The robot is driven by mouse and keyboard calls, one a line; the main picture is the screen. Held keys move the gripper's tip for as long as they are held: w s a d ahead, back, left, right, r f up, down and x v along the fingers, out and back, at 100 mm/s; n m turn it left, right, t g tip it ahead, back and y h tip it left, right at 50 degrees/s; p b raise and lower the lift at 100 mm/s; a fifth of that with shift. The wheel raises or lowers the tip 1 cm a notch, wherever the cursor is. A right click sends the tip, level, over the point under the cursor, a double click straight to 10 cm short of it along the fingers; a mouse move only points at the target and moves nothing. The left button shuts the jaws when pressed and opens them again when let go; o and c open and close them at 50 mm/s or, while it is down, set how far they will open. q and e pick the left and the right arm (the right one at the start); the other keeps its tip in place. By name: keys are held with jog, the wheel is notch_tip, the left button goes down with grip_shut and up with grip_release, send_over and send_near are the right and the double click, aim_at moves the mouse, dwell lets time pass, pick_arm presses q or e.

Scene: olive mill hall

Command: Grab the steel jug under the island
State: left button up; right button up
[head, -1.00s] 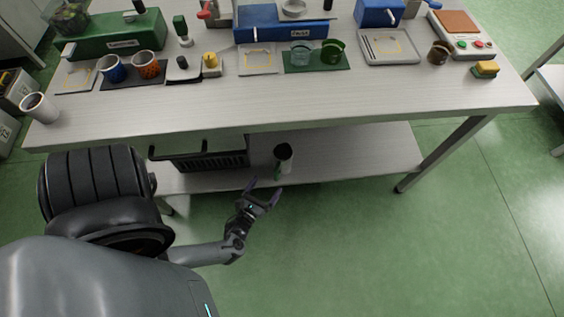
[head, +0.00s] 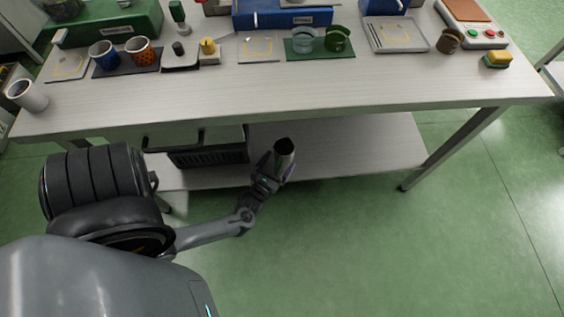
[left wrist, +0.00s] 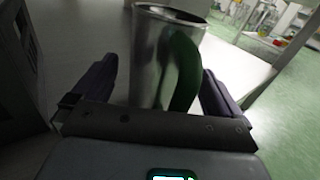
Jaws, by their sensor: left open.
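The steel jug (head: 285,149) stands upright on the lower shelf (head: 350,150) of the island. It is a shiny cylinder with a dark open mouth; its lower part is hidden by my gripper in the head view. My left gripper (head: 277,168) is at the jug from the front. In the left wrist view the jug (left wrist: 148,60) stands between the two open fingers of my left gripper (left wrist: 160,90), with gaps at the sides. Its green handle (left wrist: 185,72) faces my camera, toward the right finger. My right gripper is not in view.
A dark crate (head: 208,150) stands on the shelf left of the jug. The island's top (head: 290,95) overhangs the shelf and carries cups, trays and boxes. A table leg (head: 450,145) stands at the right. The shelf right of the jug is clear.

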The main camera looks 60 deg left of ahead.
pick_arm(q)
jog(key=shift+w+a, duration=0.3)
jog(key=shift+w, duration=0.2)
jog(key=shift+s+d, duration=0.1)
jog(key=shift+d, duration=0.05)
jog(key=shift+c, duration=0.8)
jog(key=c, duration=1)
jog(key=shift+r, duration=0.15)
